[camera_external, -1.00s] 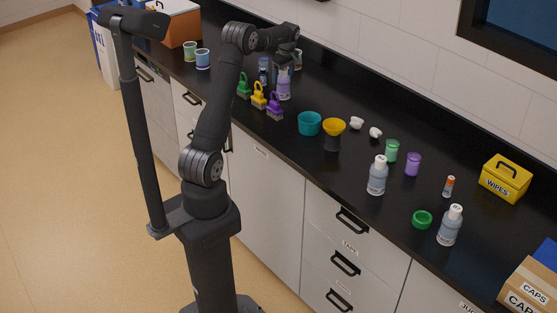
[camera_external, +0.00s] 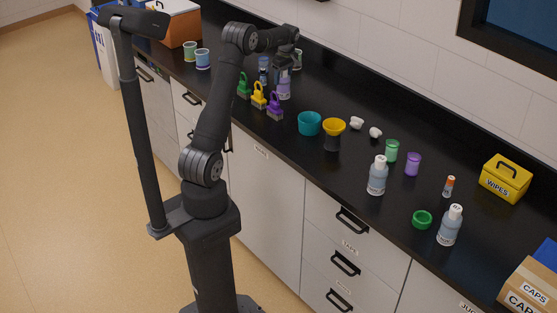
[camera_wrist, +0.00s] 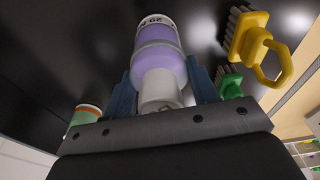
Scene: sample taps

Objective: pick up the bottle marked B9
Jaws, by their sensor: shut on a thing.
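In the wrist view a bottle (camera_wrist: 156,45) with a purple body and a pale cap stands between the two fingers of my gripper (camera_wrist: 160,92). The fingers are shut on it around the cap and shoulder. Its label is partly seen upside down and seems to end in a 9; I cannot read it surely. In the external view the same purple bottle (camera_external: 284,88) is upright at the counter's far part, under my gripper (camera_external: 284,68). Whether it touches the counter is unclear.
Green (camera_external: 244,86), yellow (camera_external: 259,95) and purple (camera_external: 275,106) brushes stand close in front of the bottle. A blue-labelled bottle (camera_external: 263,72) is just left of it. Two pale bottles (camera_external: 377,176) (camera_external: 450,226) stand farther right.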

